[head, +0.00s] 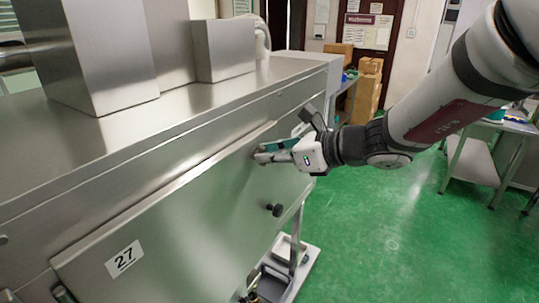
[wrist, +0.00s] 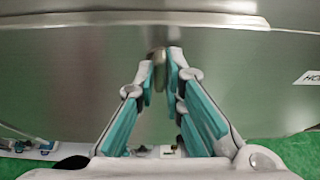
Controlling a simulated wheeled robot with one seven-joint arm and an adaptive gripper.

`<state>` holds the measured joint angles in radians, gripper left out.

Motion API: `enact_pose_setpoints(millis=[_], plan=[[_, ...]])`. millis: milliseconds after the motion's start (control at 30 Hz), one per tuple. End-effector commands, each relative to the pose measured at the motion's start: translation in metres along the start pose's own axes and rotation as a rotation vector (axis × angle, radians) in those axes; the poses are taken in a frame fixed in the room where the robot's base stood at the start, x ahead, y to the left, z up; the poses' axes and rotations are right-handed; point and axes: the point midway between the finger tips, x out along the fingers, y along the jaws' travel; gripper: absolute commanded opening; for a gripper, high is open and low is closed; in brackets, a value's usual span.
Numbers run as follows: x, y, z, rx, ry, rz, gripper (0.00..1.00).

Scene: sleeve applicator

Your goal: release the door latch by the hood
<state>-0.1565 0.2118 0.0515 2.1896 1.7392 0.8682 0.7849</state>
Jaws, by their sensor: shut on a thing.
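In the head view the fingers mostly hide the knob. The door looks closed, lying flush below the hood edge.
A dark knob (head: 274,209) sticks out of the door below my gripper. A wheeled cart with dark trays (head: 271,284) stands under the machine. Green floor (head: 385,235) is clear to the right, up to a side table (head: 472,163). Cardboard boxes (head: 367,92) are stacked behind.

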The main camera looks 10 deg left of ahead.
Motion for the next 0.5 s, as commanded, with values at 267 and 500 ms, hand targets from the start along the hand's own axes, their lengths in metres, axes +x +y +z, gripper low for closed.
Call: enact_pose_setpoints(millis=[267, 500], plan=[[-0.0001, -0.0001, 0.0001, -0.003, 0.0, 0.0, 0.0], [-0.0001, -0.0001, 0.0001, -0.002, 0.0, 0.0, 0.3]])
